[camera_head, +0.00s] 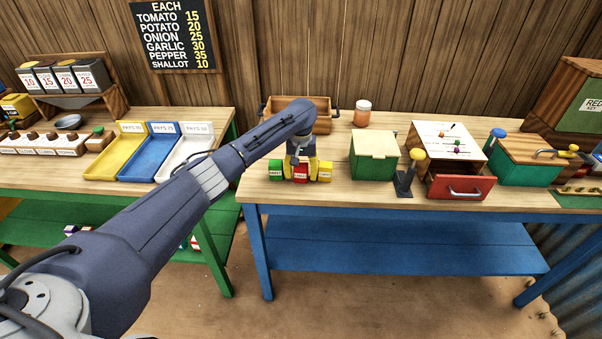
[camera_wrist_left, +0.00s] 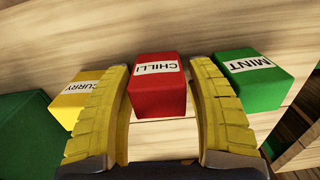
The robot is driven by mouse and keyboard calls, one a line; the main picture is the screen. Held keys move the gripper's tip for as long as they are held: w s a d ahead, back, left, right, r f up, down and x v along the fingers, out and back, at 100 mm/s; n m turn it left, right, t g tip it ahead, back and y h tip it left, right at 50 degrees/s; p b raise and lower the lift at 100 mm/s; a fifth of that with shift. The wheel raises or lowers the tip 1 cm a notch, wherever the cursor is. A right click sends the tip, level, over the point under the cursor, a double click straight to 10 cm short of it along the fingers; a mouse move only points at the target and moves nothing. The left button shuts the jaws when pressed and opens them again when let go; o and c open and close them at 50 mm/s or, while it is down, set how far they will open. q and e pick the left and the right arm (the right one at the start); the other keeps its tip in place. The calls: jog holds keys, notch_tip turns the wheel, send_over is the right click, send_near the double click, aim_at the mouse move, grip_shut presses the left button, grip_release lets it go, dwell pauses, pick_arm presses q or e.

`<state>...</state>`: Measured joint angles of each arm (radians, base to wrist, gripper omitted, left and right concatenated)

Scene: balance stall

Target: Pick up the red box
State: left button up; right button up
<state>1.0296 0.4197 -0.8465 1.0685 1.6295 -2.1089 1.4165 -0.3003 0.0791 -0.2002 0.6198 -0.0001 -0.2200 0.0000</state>
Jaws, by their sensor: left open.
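The red box (camera_wrist_left: 158,98) carries a white label reading CHILLI. In the left wrist view it stands between the two yellow fingers of my left gripper (camera_wrist_left: 163,115), which is open. I cannot tell whether either finger touches it. In the head view my left gripper (camera_head: 300,163) points down at the red box (camera_head: 301,175) near the front edge of the blue-legged table. A green box (camera_wrist_left: 255,82) labelled MINT and a yellow box (camera_wrist_left: 75,102) labelled CURRY stand on either side, outside the fingers. My right gripper is not in view.
Behind the boxes stands a wooden tray (camera_head: 320,122) with dark handles, and an orange jar (camera_head: 362,114). To the right are a green box with a pale lid (camera_head: 374,167), a yellow-knobbed stand (camera_head: 405,180) and a red drawer (camera_head: 461,187). Trays (camera_head: 150,160) lie on the left table.

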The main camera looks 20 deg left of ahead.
pick_arm(q)
jog(key=shift+f, duration=0.1)
jog(key=shift+c, duration=0.3)
jog(key=c, duration=0.9)
jog(key=shift+c, duration=0.2)
